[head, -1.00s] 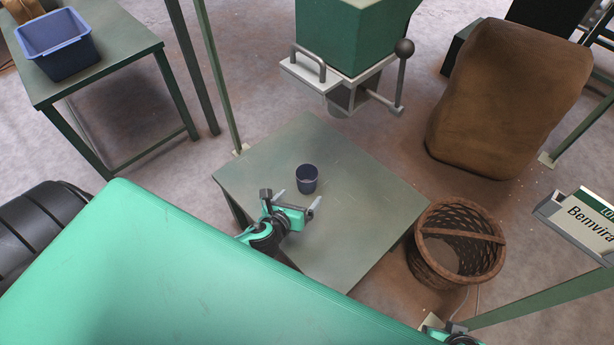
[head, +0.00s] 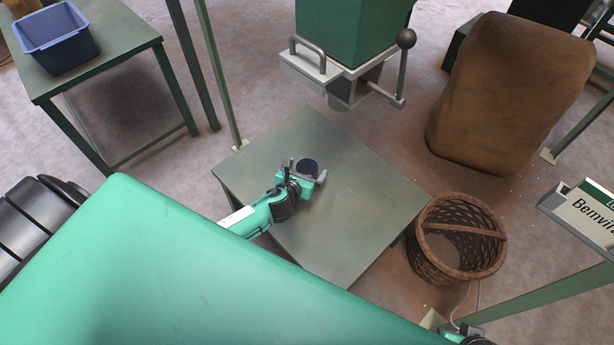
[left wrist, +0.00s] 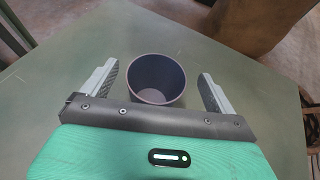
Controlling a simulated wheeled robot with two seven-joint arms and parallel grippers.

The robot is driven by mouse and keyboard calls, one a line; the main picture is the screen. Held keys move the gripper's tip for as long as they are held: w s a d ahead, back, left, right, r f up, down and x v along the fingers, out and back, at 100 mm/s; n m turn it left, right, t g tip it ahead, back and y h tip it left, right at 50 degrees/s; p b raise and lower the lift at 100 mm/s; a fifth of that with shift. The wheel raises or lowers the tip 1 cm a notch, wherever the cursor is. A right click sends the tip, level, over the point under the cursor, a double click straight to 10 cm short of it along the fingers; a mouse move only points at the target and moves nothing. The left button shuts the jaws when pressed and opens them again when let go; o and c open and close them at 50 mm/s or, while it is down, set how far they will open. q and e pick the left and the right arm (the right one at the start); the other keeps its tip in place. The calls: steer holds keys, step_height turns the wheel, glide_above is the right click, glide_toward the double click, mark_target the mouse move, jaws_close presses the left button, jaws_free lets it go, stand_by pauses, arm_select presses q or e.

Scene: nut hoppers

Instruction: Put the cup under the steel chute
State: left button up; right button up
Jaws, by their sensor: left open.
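The dark blue cup (head: 308,167) stands upright on the green table (head: 345,215), and its open mouth shows empty in the left wrist view (left wrist: 156,78). My left gripper (head: 307,172) is open at the cup. In the left wrist view its two fingers (left wrist: 158,82) stand on either side of the cup, with a gap at each side. The steel chute (head: 342,100) hangs under the green hopper (head: 345,30), beyond the cup and a little to the right. My left gripper hides the cup's lower part in the head view.
A lever with a dark knob (head: 406,39) sticks out beside the chute. A wicker basket (head: 457,238) stands on the floor right of the table. A brown sack (head: 510,95) stands behind it. A blue bin (head: 55,38) sits on another table at the left. The table's right part is clear.

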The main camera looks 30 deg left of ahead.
mark_target(311, 162)
arm_select(q)
steer(key=x, duration=0.4)
steer(key=shift+s+a+f+b, duration=0.1)
steer(key=shift+a+f+b, duration=0.05)
steer(key=shift+b, duration=0.2)
steer(key=c, duration=1.1)
